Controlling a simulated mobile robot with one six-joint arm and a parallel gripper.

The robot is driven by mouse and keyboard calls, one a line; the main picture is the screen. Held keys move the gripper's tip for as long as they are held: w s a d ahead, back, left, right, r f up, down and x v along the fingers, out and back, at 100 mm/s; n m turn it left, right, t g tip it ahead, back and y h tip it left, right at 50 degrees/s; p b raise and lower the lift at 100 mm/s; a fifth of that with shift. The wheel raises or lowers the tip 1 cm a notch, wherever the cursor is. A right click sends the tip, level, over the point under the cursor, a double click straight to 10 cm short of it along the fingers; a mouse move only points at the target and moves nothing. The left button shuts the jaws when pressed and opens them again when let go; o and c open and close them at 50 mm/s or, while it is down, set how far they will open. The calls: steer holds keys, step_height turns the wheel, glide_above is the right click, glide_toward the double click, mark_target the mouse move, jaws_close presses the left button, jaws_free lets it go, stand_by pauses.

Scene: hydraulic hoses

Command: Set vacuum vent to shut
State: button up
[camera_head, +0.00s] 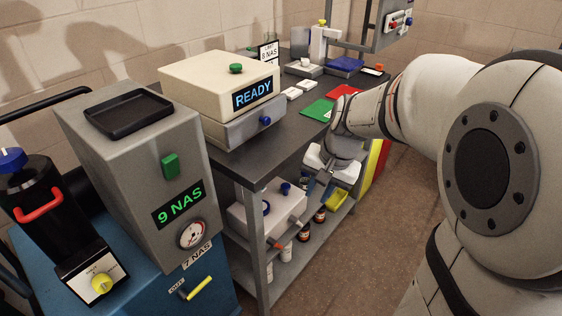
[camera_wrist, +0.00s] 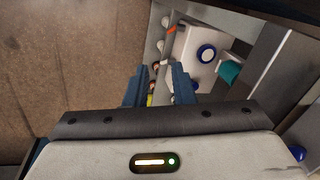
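No label reading vacuum vent is legible. I cannot tell which part is the vent. My gripper (camera_head: 317,187) is at the shelf's front, right of the unit.
Bottles (camera_head: 304,232) and a yellow tray (camera_head: 336,196) share the lower shelf. The bench top (camera_head: 294,129) is just above my gripper. A cream READY unit (camera_head: 207,80) stands on it. A blue cart with a grey 9 NAS box (camera_head: 142,160) is at left. Floor at right is clear.

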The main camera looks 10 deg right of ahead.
mark_target(301, 224)
steer(key=w+d+f+m+y+b, duration=0.1)
steer(key=w+d+f+m+b, duration=0.15)
steer(key=w+f+b, duration=0.5)
steer(key=w+d+f+m+y+b, duration=0.1)
steer(key=w+f+m+b, duration=0.3)
steer(key=f, duration=0.7)
steer(key=w+d+f+m+y+b, duration=0.1)
steer(key=w+f+m+b, duration=0.15)
steer(key=w+f, duration=0.6)
steer(key=a+f+b, duration=0.1)
steer(key=f, duration=0.1)
steer(key=a+f, duration=0.1)
steer(key=f, duration=0.2)
steer(key=s+a+f+b, duration=0.1)
steer(key=f, duration=0.2)
steer(key=shift+a+b, duration=0.2)
steer(key=shift+b, duration=0.15)
steer(key=shift+r, duration=0.1)
steer(key=shift+c, duration=0.4)
jaws_close()
